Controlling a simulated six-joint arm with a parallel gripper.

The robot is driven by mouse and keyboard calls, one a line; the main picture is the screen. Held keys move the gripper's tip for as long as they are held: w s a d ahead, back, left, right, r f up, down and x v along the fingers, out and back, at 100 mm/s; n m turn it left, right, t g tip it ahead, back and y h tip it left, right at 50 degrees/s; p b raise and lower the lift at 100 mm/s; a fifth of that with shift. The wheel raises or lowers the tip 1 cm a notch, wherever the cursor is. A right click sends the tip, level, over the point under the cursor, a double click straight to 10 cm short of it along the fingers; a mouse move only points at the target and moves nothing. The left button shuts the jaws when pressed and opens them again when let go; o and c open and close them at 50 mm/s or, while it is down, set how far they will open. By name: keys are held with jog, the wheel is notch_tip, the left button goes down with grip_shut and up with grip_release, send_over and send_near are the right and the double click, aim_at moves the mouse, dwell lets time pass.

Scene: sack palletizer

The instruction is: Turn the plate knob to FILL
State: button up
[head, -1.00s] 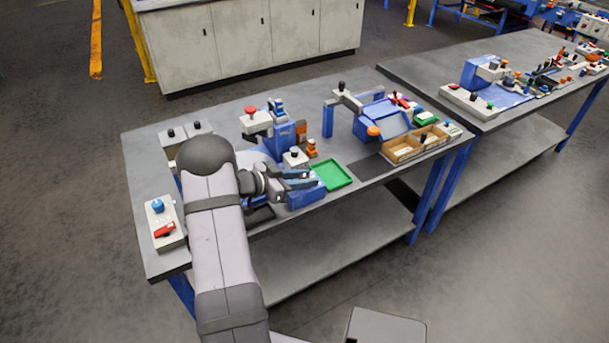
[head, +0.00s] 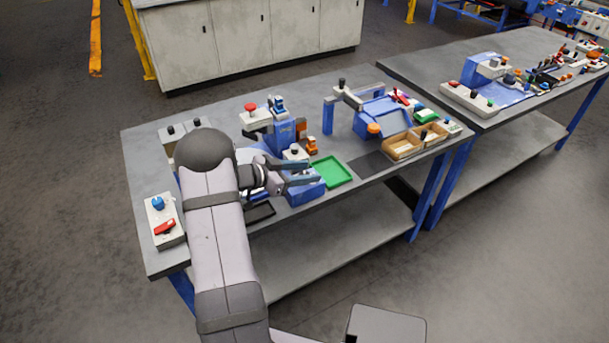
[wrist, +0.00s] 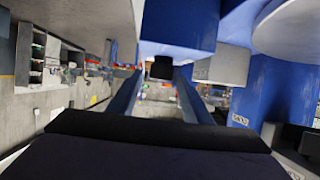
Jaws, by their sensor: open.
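My gripper (head: 312,171) is open, with nothing held, over the front of the blue machine (head: 305,192). A small white block with a dark knob (head: 294,150) shows just behind its fingers; I take this to be the plate knob, but no FILL marking is readable. In the wrist view, a dark block-like thing (wrist: 161,69) shows between and beyond the two fingers (wrist: 160,78). I cannot tell for sure that it is the same knob, or whether a finger touches it. My arm hides part of the machine.
A green tray (head: 331,171) lies right of the gripper. The machine's blue column (head: 283,132) and a red-button box (head: 254,117) stand behind. A control box with a blue knob and red switch (head: 163,220) is at left. Wooden bins (head: 404,146) are at right.

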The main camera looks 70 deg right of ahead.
aim_at(299, 195)
notch_tip(299, 195, up, 9)
jog(key=shift+f+b, duration=0.2)
jog(key=shift+b, duration=0.1)
jog(key=shift+s, duration=0.1)
jog(key=shift+s+f+b, duration=0.15)
jog(key=shift+s+b, duration=0.1)
jog(key=shift+b, duration=0.1)
jog(key=s+f+n+t+h+b, duration=0.1)
jog(key=s+f+n+h+b, duration=0.15)
jog(key=s+h+b, duration=0.35)
jog(key=w+a+f+n+t+b, duration=0.1)
jog(key=a+f+n+t+b, duration=0.1)
jog(key=t+b, duration=0.1)
jog(key=w+a+f+n+t+h+b, duration=0.1)
jog(key=w+a+f+n+t+b, duration=0.1)
jog(key=f, duration=0.1)
jog(key=w+a+f+n+t+b, duration=0.2)
jog(key=a+f+t+b, duration=0.1)
jog(key=shift+w+n+t+h+b, duration=0.25)
jog(key=shift+t+h+b, duration=0.05)
jog(key=shift+b, duration=0.05)
jog(key=shift+w+a+f+t+b, duration=0.1)
jog(key=shift+w+f+t+b, duration=0.15)
jog(key=shift+w+b, duration=0.2)
jog(key=shift+r, duration=0.1)
jog(key=shift+w+d+p, duration=0.15)
jog(key=shift+d+p, duration=0.35)
jog(key=shift+d, duration=3.15)
